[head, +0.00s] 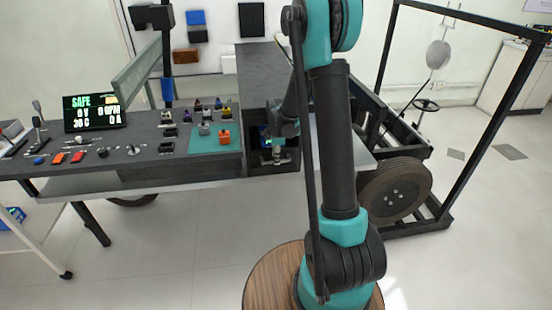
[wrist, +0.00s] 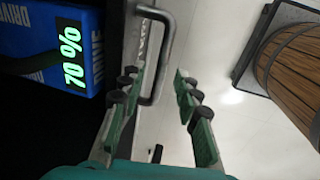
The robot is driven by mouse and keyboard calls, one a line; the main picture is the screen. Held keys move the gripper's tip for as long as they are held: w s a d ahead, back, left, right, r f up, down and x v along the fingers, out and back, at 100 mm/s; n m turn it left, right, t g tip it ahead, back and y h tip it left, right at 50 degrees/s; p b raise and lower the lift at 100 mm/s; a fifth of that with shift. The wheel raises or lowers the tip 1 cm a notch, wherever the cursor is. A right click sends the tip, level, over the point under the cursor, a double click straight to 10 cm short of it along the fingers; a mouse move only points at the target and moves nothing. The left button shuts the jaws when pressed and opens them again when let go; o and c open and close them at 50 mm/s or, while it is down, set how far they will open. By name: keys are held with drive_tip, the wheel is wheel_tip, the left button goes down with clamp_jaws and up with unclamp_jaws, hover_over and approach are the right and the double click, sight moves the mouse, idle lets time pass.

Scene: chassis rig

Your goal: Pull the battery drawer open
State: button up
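The battery drawer's front panel (wrist: 121,50) shows in the wrist view, with a bent metal bar handle (wrist: 164,42) on it. Behind the panel, at the left, is a blue battery (wrist: 35,35) with a green "70 %" readout. My gripper (wrist: 158,85) is open, and its fingers reach to either side of the handle's near end. The handle lies closer to the left finger; I cannot tell whether they touch. In the head view the battery bay (head: 262,160) is a dark box at the bench's right end, partly hidden by my arm.
The bench (head: 200,168) carries a "SAFE" display (head: 95,112), switches and a teal mat (head: 215,140) with small coloured parts. A black frame with a wheel (head: 397,190) stands to the right. The floor before the bench (head: 190,230) is clear.

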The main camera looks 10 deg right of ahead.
drive_tip(key=shift+w+f, duration=0.1)
drive_tip(key=shift+f, duration=0.5)
drive_tip(key=shift+c, duration=0.3)
clamp_jaws()
